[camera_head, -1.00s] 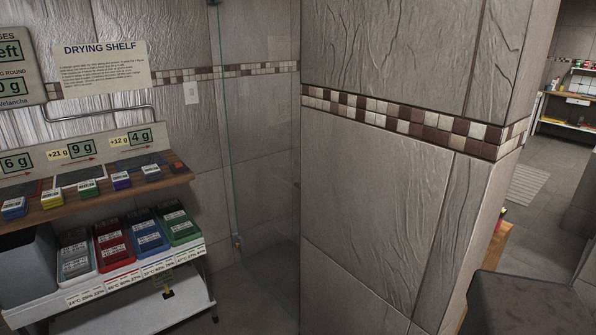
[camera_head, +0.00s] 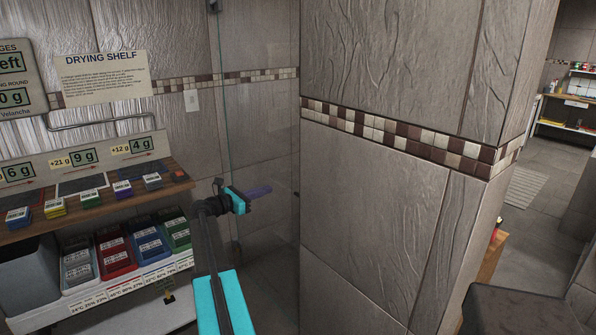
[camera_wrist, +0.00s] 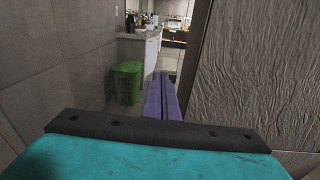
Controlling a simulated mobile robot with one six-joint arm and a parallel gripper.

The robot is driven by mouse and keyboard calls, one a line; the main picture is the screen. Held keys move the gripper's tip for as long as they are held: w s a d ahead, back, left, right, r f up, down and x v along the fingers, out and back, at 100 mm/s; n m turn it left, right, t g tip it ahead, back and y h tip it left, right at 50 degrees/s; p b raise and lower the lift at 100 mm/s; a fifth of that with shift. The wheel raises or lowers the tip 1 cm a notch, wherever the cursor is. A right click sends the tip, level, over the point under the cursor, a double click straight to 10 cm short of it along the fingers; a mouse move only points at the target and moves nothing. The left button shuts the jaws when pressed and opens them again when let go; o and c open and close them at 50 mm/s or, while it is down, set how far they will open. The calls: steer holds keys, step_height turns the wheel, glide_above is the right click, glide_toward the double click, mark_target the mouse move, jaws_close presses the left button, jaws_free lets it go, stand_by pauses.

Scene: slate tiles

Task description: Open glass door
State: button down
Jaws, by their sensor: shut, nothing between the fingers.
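The glass door (camera_head: 262,125) is a clear pane in the head view, between the drying shelf and the tiled wall corner. Its greenish upright edge shows on its left side, with a small dark fitting at the top. My gripper (camera_head: 268,189) has purple fingers, shut and empty, pointing right across the pane's area at mid height. I cannot tell whether they touch the glass. In the wrist view my gripper (camera_wrist: 164,80) points along the tiled wall into a room beyond. No handle is clearly visible.
The drying shelf (camera_head: 100,195) with small colored boxes stands at left, bins below it. The big tiled wall corner (camera_head: 385,200) stands close on the right. In the wrist view a green bin (camera_wrist: 126,83) and a counter (camera_wrist: 140,45) stand ahead.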

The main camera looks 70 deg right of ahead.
steer(key=r, duration=0.1)
steer(key=s+d+r, duration=0.1)
steer(key=r, duration=0.1)
steer(key=shift+s+d+r+g, duration=0.1)
steer(key=shift+s+d+g, duration=0.15)
steer(key=shift+g, duration=0.15)
steer(key=p, duration=0.4)
glide_toward(298, 172)
steer(key=s+d, duration=0.1)
steer(key=s, duration=0.1)
steer(key=s+d+r, duration=0.1)
steer(key=s, duration=0.1)
steer(key=s+d+r, duration=0.1)
steer(key=s, duration=0.2)
steer(key=shift+d+r, duration=0.25)
steer(key=shift+d, duration=0.05)
